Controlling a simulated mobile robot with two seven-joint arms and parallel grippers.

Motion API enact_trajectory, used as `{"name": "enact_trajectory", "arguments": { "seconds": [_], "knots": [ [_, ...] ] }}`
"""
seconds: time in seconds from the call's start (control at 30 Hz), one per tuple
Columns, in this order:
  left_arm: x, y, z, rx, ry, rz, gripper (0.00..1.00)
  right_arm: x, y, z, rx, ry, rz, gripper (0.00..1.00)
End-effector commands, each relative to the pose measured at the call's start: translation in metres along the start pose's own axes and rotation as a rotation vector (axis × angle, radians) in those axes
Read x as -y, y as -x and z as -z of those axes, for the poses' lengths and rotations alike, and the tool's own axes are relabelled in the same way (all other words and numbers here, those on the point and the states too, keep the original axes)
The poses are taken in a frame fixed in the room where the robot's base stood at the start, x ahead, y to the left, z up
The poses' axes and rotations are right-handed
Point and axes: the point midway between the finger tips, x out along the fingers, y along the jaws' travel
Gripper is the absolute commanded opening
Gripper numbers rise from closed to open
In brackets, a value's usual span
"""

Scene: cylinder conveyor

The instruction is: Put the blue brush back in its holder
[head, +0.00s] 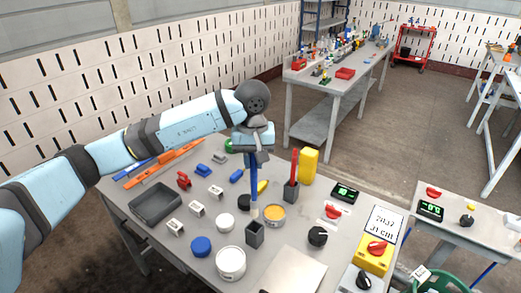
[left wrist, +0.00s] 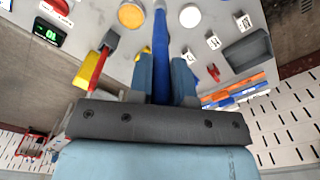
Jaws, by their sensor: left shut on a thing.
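My left gripper (head: 254,158) is shut on the blue brush (head: 253,184), which hangs upright below it with its pale tip down. In the left wrist view the brush (left wrist: 160,45) runs away from between the two fingers (left wrist: 161,80). A dark grey square holder (head: 255,235) stands on the table directly below the brush. The tip shows at the holder's top edge; I cannot tell whether it is inside or just above. A second grey holder (head: 290,191) holds a red brush (head: 294,165) to the right. My right gripper is not in view.
A tin with orange contents (head: 274,214) and a white tub (head: 231,263) stand close to the holder. A yellow box (head: 308,165) stands behind the red brush. A grey tray (head: 156,205) lies left. A pale flat plate (head: 293,271) lies in front right.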

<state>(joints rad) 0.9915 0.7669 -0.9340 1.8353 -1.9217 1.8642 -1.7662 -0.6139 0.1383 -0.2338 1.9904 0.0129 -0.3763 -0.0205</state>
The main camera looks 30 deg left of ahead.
Motion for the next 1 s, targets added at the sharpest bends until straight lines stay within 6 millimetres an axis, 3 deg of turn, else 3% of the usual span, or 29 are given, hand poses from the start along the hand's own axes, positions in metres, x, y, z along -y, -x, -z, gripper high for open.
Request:
{"name": "enact_trajectory", "arguments": {
  "seconds": [0.2,0.6,1.0],
  "knots": [
    [0.000,-0.009,0.000,0.001,0.000,0.000,0.00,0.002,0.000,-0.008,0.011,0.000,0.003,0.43],
    [0.000,-0.039,0.000,0.001,0.000,0.001,0.00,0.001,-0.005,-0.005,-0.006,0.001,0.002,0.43],
    [0.000,-0.073,0.000,-0.001,0.000,-0.001,0.00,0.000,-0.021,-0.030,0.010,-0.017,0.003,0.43]
  ]
}}
